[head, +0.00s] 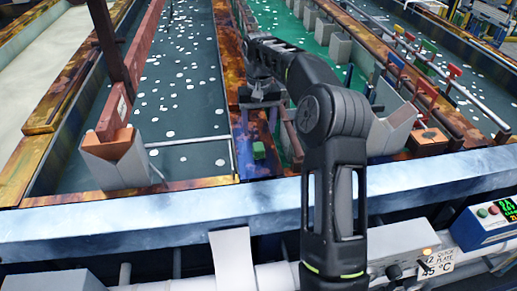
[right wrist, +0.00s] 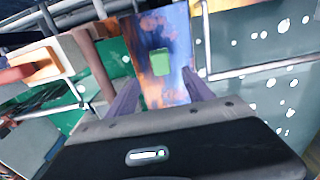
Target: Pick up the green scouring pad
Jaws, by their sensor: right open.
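The green scouring pad (head: 259,151) lies on a blue and rust-stained ledge (head: 250,168) between two tanks in the head view. It also shows in the right wrist view (right wrist: 158,62), lying between the lines of the two fingers and beyond their tips. My right gripper (head: 262,104) is above and behind the pad in the head view, with its fingers apart and nothing between them. In the right wrist view the gripper (right wrist: 160,90) is open and apart from the pad. My left gripper is not in view.
A dark liquid tank (head: 185,75) with white floating spots lies left of the ledge, a green tank (head: 312,40) to the right. A grey box (head: 115,165) stands at the left. A pale blue front rail (head: 120,222) crosses in front. A control box (head: 490,222) sits at right.

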